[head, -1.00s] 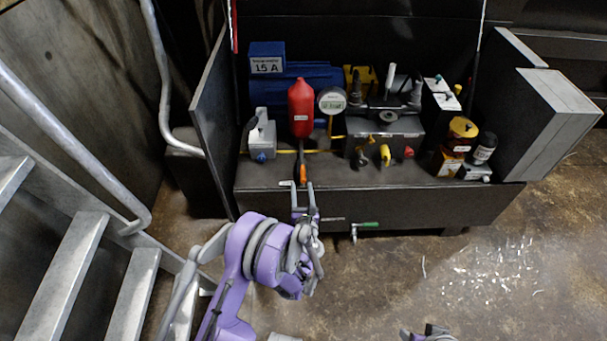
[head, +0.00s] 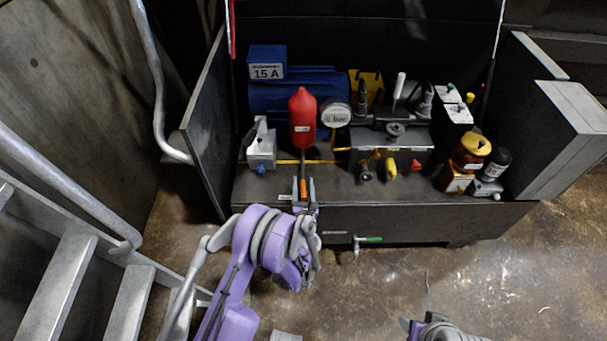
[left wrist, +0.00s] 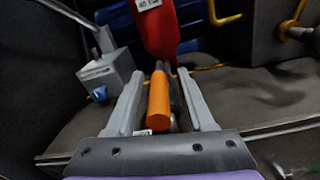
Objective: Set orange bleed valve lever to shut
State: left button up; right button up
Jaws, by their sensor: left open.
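The orange lever (head: 303,187) points toward me from below the red accumulator bottle (head: 303,118). In the left wrist view the orange lever (left wrist: 159,100) lies between the two grey fingers of my left gripper (left wrist: 166,98), with a gap on each side. The left gripper (head: 304,192) is open around the lever and not clamped on it. The base of the lever is partly hidden beneath the red bottle (left wrist: 158,28). At the bottom of the head view a purple and grey part of my right arm shows, but its fingers cannot be made out.
A grey switch box (head: 262,150) stands left of the lever. A valve block with a yellow lever (head: 390,166) and a red knob (head: 415,165) stands to the right. A green-handled part (head: 369,239) sticks out below the bench front (head: 440,218). A metal stair is at the left.

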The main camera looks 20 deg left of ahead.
pick_arm(q)
jog(key=shift+w, duration=0.15)
jog(key=shift+r, duration=0.1)
jog(key=shift+c, duration=0.4)
grip_shut()
jog(key=shift+a, duration=0.1)
dwell(0.8)
